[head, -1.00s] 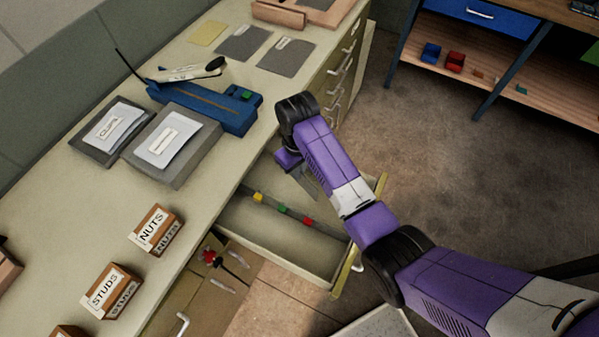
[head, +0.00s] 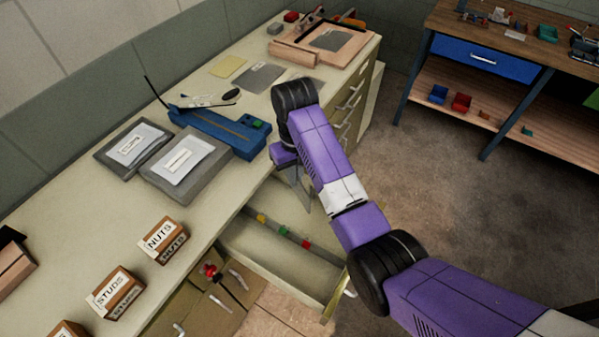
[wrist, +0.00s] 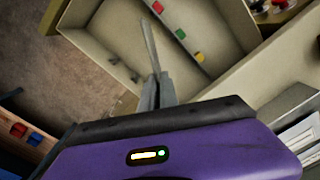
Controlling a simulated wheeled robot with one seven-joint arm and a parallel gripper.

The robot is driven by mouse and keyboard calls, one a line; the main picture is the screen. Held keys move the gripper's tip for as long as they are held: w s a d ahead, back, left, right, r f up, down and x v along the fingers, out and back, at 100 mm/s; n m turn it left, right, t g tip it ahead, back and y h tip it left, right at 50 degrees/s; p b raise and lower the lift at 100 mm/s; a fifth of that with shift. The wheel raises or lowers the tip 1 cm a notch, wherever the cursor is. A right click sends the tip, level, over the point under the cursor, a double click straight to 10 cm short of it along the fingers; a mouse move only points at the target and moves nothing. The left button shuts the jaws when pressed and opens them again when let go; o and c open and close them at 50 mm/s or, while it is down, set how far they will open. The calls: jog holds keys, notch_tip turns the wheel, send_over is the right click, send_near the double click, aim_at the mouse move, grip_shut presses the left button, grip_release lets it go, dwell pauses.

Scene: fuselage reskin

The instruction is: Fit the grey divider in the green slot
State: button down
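The open drawer (head: 285,262) holds a grey rail with yellow (head: 261,217), green (head: 282,230) and red (head: 305,244) markers. In the wrist view the green marker (wrist: 180,33) lies between the red (wrist: 157,7) and yellow (wrist: 199,57) ones. My gripper (wrist: 155,82) is shut on the thin grey divider (wrist: 149,45), which shows nearly edge-on, pointing away from the fingers. The divider is over the drawer, to the left of the markers in the wrist view, and looks apart from them. In the head view my wrist hides most of the gripper.
The worktop (head: 215,205) beside the drawer carries grey cases (head: 180,165), a blue tool (head: 215,130) and labelled boxes for nuts (head: 163,241) and studs (head: 115,292). A red-topped item (head: 211,271) stands near the drawer's left side. Another bench (head: 480,95) is at the back right.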

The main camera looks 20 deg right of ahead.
jog(key=shift+w+d+f+m, duration=0.2)
jog(key=shift+f+m, duration=0.5)
jog(key=shift+m, duration=1.25)
jog(key=shift+d+f+m, duration=0.35)
jog(key=shift+f+m, duration=0.3)
jog(key=shift+m, duration=1.25)
jog(key=shift+w+d+f+m, duration=0.2)
jog(key=shift+f+m, duration=0.5)
jog(key=shift+m, duration=1.25)
jog(key=shift+s, duration=0.1)
notch_tip(320, 180, down, 6)
jog(key=b, duration=0.3)
jog(key=shift+r, duration=0.1)
jog(key=shift+p, duration=0.5)
jog(key=shift+f+b, duration=2.55)
jog(key=shift+f, duration=1.1)
